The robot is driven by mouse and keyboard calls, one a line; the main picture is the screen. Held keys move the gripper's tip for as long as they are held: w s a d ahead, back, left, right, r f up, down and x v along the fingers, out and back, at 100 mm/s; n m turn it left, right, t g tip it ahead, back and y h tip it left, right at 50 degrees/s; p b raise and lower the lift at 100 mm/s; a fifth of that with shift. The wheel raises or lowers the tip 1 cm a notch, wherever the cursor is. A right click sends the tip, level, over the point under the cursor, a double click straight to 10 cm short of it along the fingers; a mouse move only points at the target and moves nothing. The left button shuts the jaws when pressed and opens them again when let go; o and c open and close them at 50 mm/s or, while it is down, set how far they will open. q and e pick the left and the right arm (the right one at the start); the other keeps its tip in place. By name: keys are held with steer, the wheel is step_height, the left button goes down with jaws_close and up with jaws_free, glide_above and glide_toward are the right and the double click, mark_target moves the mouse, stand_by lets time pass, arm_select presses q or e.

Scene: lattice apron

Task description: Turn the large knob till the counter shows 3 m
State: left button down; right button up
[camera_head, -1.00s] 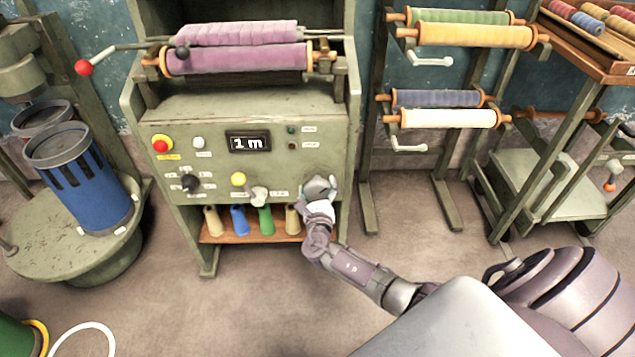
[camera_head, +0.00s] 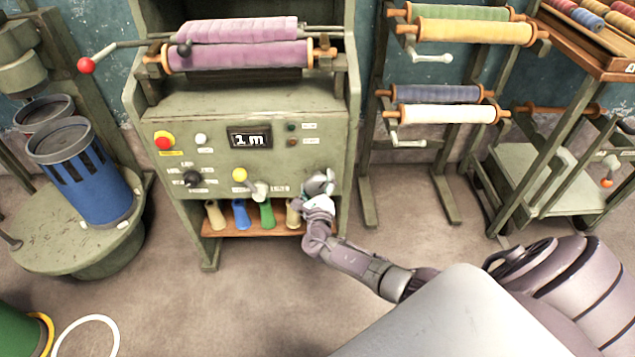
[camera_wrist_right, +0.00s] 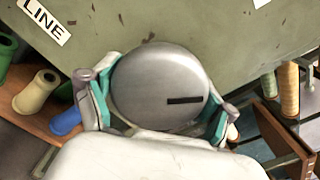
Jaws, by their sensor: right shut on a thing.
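The large knob (camera_wrist_right: 150,75) is a round silver disc with a black bar mark on its face. In the wrist view the mark lies right of centre, nearly level. My right gripper (camera_wrist_right: 162,98) is shut on the knob, its teal-padded fingers touching opposite sides of the rim. In the head view the gripper (camera_head: 318,190) is at the lower right of the green machine's front panel and hides most of the knob. The counter (camera_head: 250,138) is a black display that reads "1 m". My left gripper is not in view.
A small pale lever knob (camera_head: 260,190) and a yellow button (camera_head: 239,174) sit left of my gripper. Below it, a wooden shelf (camera_head: 250,230) holds several coloured spools. A red emergency button (camera_head: 163,142) is at the panel's left.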

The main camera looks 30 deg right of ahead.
steer(key=o, duration=1)
steer(key=v, duration=1.2)
steer(key=shift+f, duration=0.1)
